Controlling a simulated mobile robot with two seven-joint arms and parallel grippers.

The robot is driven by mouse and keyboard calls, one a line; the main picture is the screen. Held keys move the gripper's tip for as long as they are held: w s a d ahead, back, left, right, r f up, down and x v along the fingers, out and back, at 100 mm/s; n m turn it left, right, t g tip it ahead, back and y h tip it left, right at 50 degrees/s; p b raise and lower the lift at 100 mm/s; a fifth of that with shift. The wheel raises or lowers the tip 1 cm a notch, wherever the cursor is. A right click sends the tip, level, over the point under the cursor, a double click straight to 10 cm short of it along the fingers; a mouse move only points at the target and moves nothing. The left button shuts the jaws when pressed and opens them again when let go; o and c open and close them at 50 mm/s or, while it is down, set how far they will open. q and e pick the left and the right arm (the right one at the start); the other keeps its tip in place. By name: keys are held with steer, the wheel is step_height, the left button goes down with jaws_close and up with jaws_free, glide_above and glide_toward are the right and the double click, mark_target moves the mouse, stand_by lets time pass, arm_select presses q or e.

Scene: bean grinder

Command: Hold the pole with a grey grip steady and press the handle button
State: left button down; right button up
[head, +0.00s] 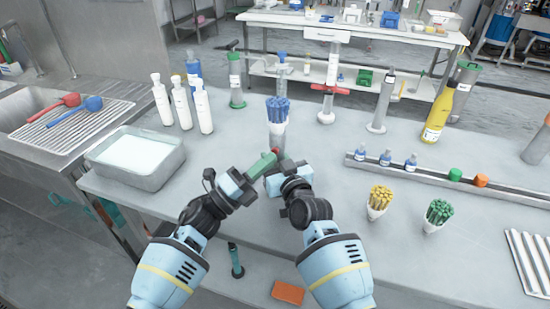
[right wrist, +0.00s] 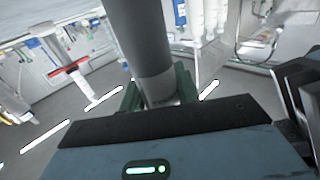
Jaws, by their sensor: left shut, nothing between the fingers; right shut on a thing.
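The pole with a grey grip (right wrist: 145,45) shows as a thick grey cylinder in the right wrist view, darker above and lighter below. My right gripper (right wrist: 158,97) is shut around it with its dark green fingers. In the head view my right gripper (head: 273,172) is at the middle of the table, its fingers mostly hidden. My left gripper (head: 264,163) reaches in from the left with its green fingers shut and empty, its tips close to the right gripper. A small red spot (head: 276,153), perhaps the handle button, shows at the left fingertips; contact cannot be told.
A cone of blue sticks (head: 278,112) stands just behind the grippers. A metal tray (head: 160,175) and white bottles (head: 181,106) are to the left. A rail (head: 450,178) with small bottles and cups of yellow (head: 379,199) and green sticks (head: 438,212) are to the right.

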arm_select(q)
steer(key=shift+w, duration=0.15)
stand_by(0.4)
steer(key=shift+w+d, duration=0.15)
steer(key=shift+w, duration=0.25)
stand_by(0.5)
steer(key=shift+s, duration=0.55)
steer(key=s+a, duration=0.2)
steer(key=s, duration=0.3)
steer(key=shift+s, duration=0.4)
stand_by(0.6)
